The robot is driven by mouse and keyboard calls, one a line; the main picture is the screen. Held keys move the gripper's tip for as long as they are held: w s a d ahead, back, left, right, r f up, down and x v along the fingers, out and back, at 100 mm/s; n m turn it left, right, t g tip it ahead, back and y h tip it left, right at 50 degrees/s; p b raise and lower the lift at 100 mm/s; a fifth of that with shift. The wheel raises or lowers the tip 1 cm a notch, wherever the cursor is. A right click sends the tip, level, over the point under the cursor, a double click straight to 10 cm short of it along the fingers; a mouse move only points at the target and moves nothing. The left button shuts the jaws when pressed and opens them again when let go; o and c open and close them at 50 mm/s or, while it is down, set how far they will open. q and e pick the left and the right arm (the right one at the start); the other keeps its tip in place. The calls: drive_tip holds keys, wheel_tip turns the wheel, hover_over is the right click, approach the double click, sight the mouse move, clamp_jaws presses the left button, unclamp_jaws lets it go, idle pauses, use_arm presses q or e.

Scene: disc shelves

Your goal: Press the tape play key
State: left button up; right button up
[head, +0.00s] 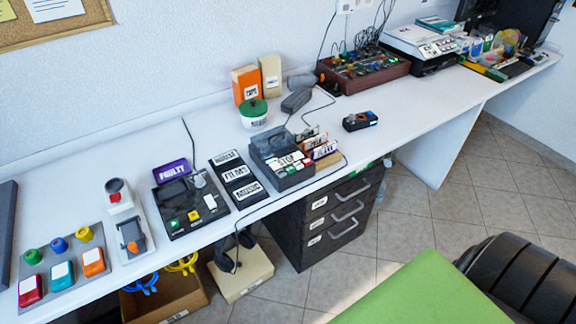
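A dark grey boxy device (272,145) that looks like a tape player sits near the middle of the white desk, close to its front edge. White labelled keys (289,161) line its front; one reads STOP. The other key labels are too small to read surely, so I cannot tell which is play. A dark cable runs from the device's area along the desk. Neither of my grippers is in view, and nothing touches the device.
A black panel with labelled strips (238,178) and a dark console with coloured buttons (190,206) stand left of the device. A green-lidded tub (254,113) is behind it. Drawers (325,213) stand below. A green surface (425,292) and black chair (520,275) occupy the lower right.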

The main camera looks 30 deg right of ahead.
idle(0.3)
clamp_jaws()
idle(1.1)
